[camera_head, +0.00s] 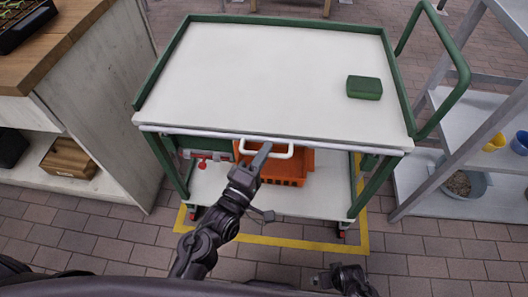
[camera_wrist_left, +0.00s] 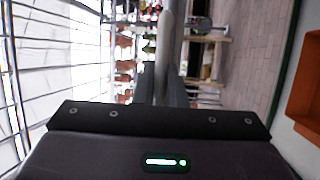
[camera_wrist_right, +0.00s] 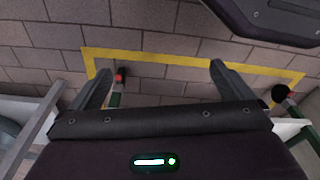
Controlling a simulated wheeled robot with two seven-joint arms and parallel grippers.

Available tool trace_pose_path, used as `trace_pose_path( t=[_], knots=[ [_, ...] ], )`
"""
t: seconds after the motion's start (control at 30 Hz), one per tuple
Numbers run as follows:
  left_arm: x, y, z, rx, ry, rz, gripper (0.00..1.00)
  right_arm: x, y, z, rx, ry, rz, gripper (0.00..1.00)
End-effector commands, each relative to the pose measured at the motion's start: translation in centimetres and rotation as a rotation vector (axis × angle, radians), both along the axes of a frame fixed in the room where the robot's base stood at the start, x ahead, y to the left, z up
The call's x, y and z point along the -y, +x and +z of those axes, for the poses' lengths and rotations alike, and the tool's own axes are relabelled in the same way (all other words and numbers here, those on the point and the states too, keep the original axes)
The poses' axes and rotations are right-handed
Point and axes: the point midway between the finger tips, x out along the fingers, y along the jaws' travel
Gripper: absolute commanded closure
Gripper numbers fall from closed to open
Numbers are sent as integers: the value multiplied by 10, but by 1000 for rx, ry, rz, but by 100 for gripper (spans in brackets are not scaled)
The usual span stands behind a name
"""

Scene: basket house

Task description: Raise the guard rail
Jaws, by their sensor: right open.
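The guard rail (camera_head: 210,133) is a thin white bar along the front edge of the cart (camera_head: 260,70), level with its top. A white loop handle (camera_head: 283,154) hangs below the rail's middle. My right gripper (camera_wrist_right: 160,80) is open and empty, low over the floor in front of the cart.
The cart's other sides have green rims. A green box (camera_head: 364,88) lies on its top; an orange crate (camera_head: 290,175) is on the lower shelf. A wooden bench (camera_head: 110,90) stands left, a grey shelf unit (camera_head: 465,135) right. Yellow tape (camera_head: 290,243) borders the cart on the floor.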

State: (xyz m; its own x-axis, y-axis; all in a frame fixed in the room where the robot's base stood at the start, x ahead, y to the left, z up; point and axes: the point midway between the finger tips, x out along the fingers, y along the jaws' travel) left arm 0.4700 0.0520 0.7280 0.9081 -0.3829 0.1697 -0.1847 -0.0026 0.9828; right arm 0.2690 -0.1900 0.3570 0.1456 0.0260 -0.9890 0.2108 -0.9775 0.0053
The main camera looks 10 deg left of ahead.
Motion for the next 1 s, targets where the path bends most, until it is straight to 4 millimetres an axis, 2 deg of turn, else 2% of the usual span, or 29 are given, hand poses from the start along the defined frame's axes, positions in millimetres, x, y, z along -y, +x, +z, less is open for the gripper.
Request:
trace_pose_path(
  t=[0.37,0.7,1.0],
  knots=[
    [0,0,4,-1,0,0,100,1,-1,1,5,0,-1,0],
    [0,0,38,5,-2,1,100,16,-56,-38,-18,-11,-7,0],
    [0,1,69,6,-2,1,100,31,-120,-52,-40,-19,-4,0]
  ],
)
